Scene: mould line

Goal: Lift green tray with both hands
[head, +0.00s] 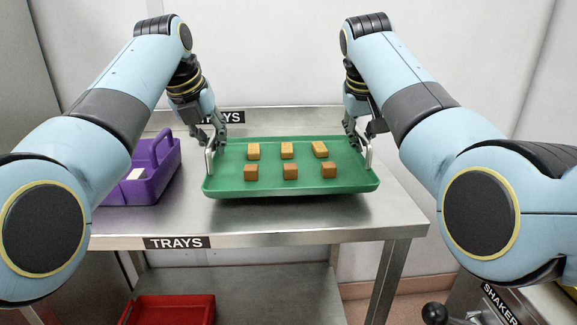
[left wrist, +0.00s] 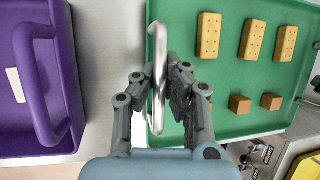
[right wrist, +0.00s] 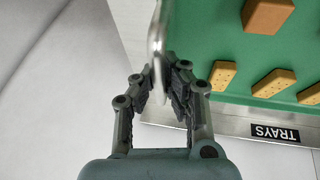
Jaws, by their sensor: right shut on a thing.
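The green tray (head: 290,187) lies level on the steel table in the head view, with a metal handle at each end. It carries a back row of tan dotted blocks (head: 287,150) and a front row of brown cubes (head: 290,171). My right gripper (right wrist: 161,72) is shut on the right handle (right wrist: 155,42). In the head view the fingers partly hide both handles.
A purple caddy (head: 166,175) with a handle stands close to the tray's left. The steel table (head: 300,225) has free room in front of the tray. A red tray (head: 170,310) is on the shelf below. A wall stands behind.

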